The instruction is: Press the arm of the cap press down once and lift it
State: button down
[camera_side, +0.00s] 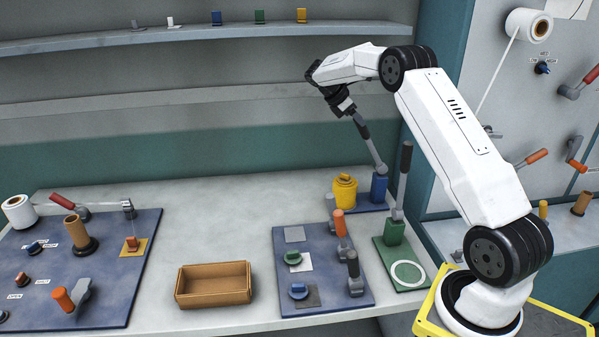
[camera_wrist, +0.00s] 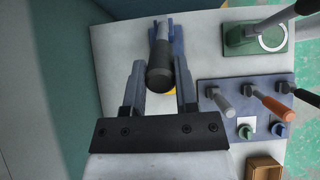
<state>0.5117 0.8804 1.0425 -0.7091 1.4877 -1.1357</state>
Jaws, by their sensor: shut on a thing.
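The cap press stands at the back right of the bench, with a blue base and post (camera_side: 379,187). Its grey arm with a dark handle (camera_side: 361,126) is raised and tilts up to the left. My gripper (camera_side: 346,107) is shut on the upper end of this handle, high above the bench. In the wrist view the dark handle (camera_wrist: 160,72) lies between the two fingers of my gripper (camera_wrist: 159,82), with the blue post (camera_wrist: 177,38) beyond it. A yellow pot (camera_side: 345,190) stands just left of the post; the handle and fingers mostly hide it in the wrist view.
A green press (camera_side: 394,232) with an upright black-handled lever stands close to the right. A blue panel (camera_side: 330,290) with several levers lies in front. A cardboard tray (camera_side: 213,299) is left of it. Bare bench lies to the left of the yellow pot.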

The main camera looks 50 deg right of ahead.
jog(key=shift+w+a+f, duration=1.45)
jog(key=shift+w+a, duration=0.05)
jog(key=shift+w+f, duration=0.1)
jog(key=shift+w+a+f, duration=0.4)
jog(key=shift+a+f, duration=0.05)
jog(key=shift+f, duration=0.25)
jog(key=shift+w+a+f, duration=0.4)
jog(key=shift+f, duration=0.35)
jog(key=shift+w+a+f, duration=0.4)
jog(key=shift+a+f, duration=0.05)
jog(key=shift+f, duration=0.25)
jog(key=shift+w+a+f, duration=0.25)
jog(key=shift+f, duration=0.65)
jog(key=shift+w+a+f, duration=0.25)
jog(key=shift+w+f, duration=0.05)
jog(key=shift+f, duration=0.55)
jog(key=shift+w+a+f, duration=0.25)
jog(key=shift+f, duration=0.65)
